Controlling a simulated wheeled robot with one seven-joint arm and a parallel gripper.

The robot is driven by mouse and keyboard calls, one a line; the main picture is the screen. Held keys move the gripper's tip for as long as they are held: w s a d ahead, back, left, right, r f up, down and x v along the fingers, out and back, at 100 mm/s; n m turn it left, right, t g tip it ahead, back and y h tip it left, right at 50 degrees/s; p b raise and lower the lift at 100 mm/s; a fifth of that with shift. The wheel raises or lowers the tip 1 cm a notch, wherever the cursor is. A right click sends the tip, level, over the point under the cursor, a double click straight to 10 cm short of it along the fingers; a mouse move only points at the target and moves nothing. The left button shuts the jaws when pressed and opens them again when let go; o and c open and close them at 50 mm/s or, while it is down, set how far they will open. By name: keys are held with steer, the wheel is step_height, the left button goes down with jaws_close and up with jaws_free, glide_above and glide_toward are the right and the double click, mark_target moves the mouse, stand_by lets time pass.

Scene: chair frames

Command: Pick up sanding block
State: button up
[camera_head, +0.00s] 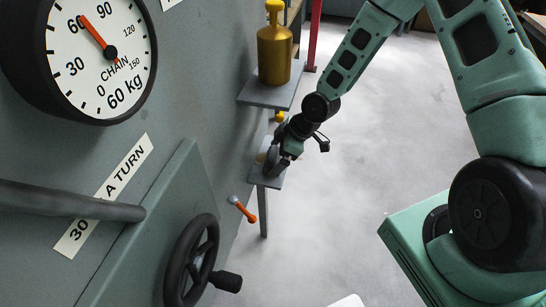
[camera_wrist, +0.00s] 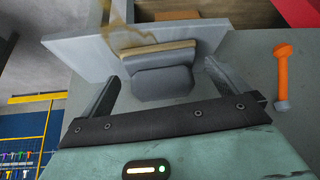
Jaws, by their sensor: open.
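The sanding block (camera_wrist: 162,82), a grey block with a tan layer, is at a small grey shelf (camera_wrist: 78,48) in the wrist view. My gripper (camera_wrist: 163,76) is open, with one finger on each side of the block. Gaps show between the fingers and the block. In the head view my gripper (camera_head: 273,162) is low over the small shelf (camera_head: 268,180) on the grey wall. There the block is mostly hidden by the gripper.
A higher shelf (camera_head: 270,93) with a gold bottle (camera_head: 274,54) stands just above and behind my gripper. An orange-handled lever (camera_head: 243,210) is on the wall nearby and shows at right in the wrist view (camera_wrist: 282,75). A black handwheel (camera_head: 192,262) sticks out nearer. Floor to the right is clear.

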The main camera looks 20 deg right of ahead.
steer(key=shift+w+a+f, duration=0.2)
steer(key=shift+a+f, duration=0.3)
steer(key=shift+f, duration=0.05)
steer(key=c, duration=1)
steer(key=shift+o, duration=0.2)
steer(key=shift+r, duration=0.1)
steer(key=shift+r, duration=0.65)
steer(key=s+d+b, duration=0.1)
steer(key=s+d, duration=0.2)
steer(key=d, duration=0.5)
steer(key=s+d+b, duration=0.2)
steer(key=s+d, duration=0.2)
steer(key=d, duration=0.4)
steer(key=shift+s+d, duration=0.2)
steer(key=shift+s, duration=0.05)
